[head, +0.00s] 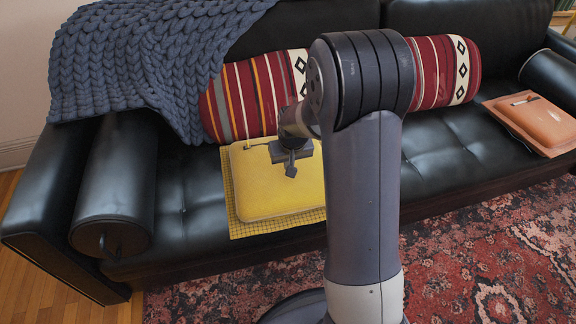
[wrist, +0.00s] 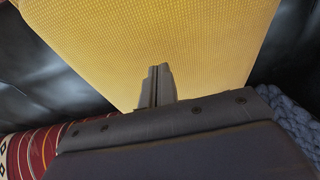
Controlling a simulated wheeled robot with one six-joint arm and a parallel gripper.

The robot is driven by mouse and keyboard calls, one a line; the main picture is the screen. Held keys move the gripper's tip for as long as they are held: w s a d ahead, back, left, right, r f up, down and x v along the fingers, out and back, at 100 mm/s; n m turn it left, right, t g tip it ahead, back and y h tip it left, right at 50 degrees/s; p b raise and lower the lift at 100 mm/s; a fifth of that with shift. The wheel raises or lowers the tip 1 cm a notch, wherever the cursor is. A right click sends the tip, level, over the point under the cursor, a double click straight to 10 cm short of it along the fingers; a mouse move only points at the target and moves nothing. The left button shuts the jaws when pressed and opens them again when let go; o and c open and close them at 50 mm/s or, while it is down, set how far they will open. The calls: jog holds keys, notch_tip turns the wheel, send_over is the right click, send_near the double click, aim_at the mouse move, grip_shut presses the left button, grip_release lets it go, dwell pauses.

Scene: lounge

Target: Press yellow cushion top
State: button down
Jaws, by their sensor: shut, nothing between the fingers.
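The yellow cushion (head: 270,190) lies flat on a yellow gridded mat (head: 236,229) on the black sofa seat. My gripper (head: 290,171) is over the cushion's upper right part, fingers pointing down and shut with nothing between them. In the wrist view the yellow cushion (wrist: 190,45) fills much of the picture, and my gripper's closed fingers (wrist: 158,80) stand out against it. I cannot tell whether the fingertips touch the cushion top. My arm hides part of the sofa to the right of the cushion.
A striped red bolster (head: 250,95) lies behind the cushion. A grey knitted blanket (head: 140,60) drapes over the sofa back at left. The seat between is clear.

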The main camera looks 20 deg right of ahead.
jog(key=p+v, duration=0.1)
jog(key=v, duration=0.6)
jog(key=shift+p, duration=0.3)
dwell(0.6)
jog(key=b+x, duration=0.3)
jog(key=x, duration=0.6)
jog(key=shift+f, duration=0.3)
jog(key=shift+w+f+b, duration=0.2)
jog(key=shift+f+b, duration=0.1)
jog(key=shift+b, duration=0.35)
notch_tip(320, 180, up, 4)
jog(key=shift+s+r+p, duration=0.1)
jog(key=shift+r+p, duration=0.1)
jog(key=shift+p, duration=0.7)
jog(key=shift+s+r, duration=0.15)
jog(key=shift+r, duration=0.25)
jog(key=shift+f, duration=0.1)
